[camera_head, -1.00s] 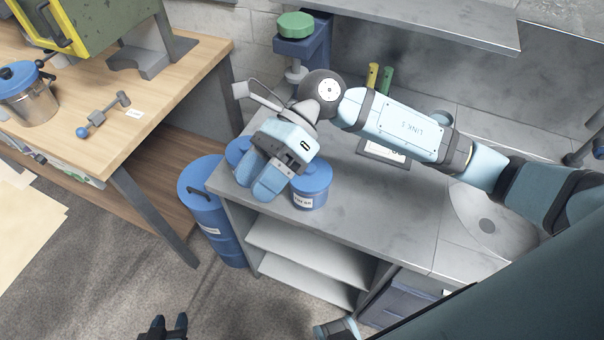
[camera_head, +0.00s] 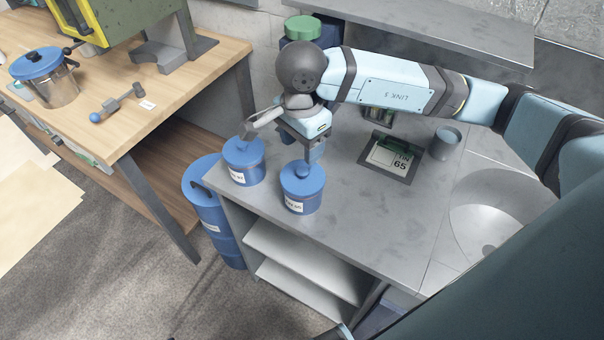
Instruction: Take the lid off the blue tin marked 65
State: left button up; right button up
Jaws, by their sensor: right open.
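Two blue tins with lids stand on the grey counter (camera_head: 370,220). The right tin (camera_head: 302,203) has a round knob on its lid (camera_head: 301,178) and a white label too small to read surely. The left tin (camera_head: 243,165) also wears its knobbed lid and a white label whose number I cannot read surely. My right gripper (camera_head: 308,151) is open and points down just behind the right tin's knob, partly hidden by my wrist. I cannot tell whether it touches the lid.
A framed sign reading "TIN 65" (camera_head: 391,158) and a grey cup (camera_head: 445,143) stand right of the tins. A round sink (camera_head: 490,215) lies farther right. A blue drum (camera_head: 212,215) stands beside the counter. The counter's front is clear.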

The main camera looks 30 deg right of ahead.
aim_at(302, 171)
notch_tip(302, 171, down, 8)
jog(key=shift+d+r+p, duration=0.1)
jog(key=shift+p, duration=0.6)
jog(key=c, duration=1)
